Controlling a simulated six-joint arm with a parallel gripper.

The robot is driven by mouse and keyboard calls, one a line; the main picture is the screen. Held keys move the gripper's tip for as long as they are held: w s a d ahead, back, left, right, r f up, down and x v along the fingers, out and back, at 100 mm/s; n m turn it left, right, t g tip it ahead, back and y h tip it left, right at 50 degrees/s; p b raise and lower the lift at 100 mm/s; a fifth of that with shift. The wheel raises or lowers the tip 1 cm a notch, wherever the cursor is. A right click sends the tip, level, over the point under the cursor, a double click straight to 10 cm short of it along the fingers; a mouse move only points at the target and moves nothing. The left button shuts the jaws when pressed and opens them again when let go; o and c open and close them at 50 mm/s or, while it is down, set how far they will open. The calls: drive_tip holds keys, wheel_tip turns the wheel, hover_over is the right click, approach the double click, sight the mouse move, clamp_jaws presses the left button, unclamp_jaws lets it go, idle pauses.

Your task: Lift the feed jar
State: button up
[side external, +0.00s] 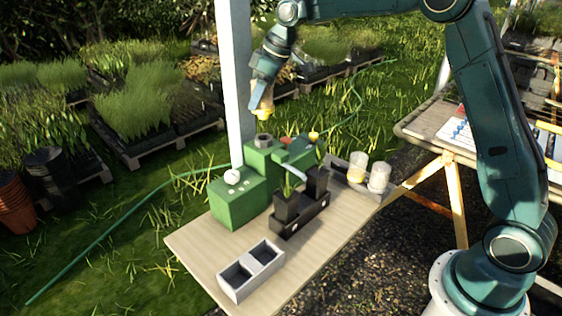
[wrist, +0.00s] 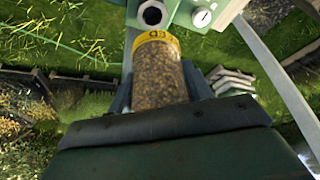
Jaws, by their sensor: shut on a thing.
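The feed jar (wrist: 160,75) is a clear cylinder filled with brown granules, with a yellow band reading "FEED" in part. My gripper (wrist: 160,100) is shut on it in the wrist view, and its fingers show at both sides of the jar. In the side external view my gripper (side external: 263,92) holds the jar (side external: 262,108) above the green machine (side external: 238,198), near the white post. The jar is clear of the machine and looks slightly tilted there. A round dark opening (wrist: 152,15) on the machine shows past the jar's banded end in the wrist view.
A grey two-part bin (side external: 250,270) sits at the table's front edge. A black holder (side external: 300,215) with dark pots and seedlings stands beside the machine. The white post (side external: 236,80) rises close to my gripper.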

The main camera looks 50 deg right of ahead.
drive_tip(key=shift+r, duration=1.15)
